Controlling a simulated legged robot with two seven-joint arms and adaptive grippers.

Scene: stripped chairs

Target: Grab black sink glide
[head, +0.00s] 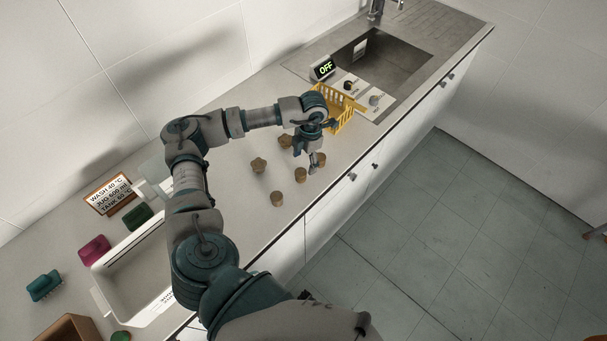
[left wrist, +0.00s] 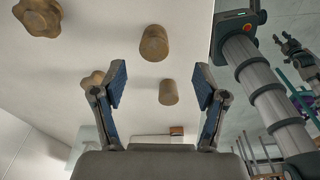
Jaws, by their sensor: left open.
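A small black round piece (head: 348,86) sits on a white panel beside the sink (head: 385,60) in the head view; it is too small to tell whether it is a glide or a knob. My left gripper (head: 313,160) points down over the counter among several tan-brown glides, nearer to me than the black piece. In the left wrist view my left gripper (left wrist: 160,85) is open with nothing between its fingers. A tan glide (left wrist: 168,92) shows beyond the gap and another (left wrist: 154,43) lies higher. A dark claw-like part at the right edge may be my right gripper (left wrist: 298,55).
A yellow basket (head: 340,103) stands just behind my left gripper, near the panel. A grey knob-like piece (head: 375,99) sits on the panel. A display reading OFF (head: 322,69) stands behind. A white tub (head: 130,285) and brushes (head: 94,250) are at left.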

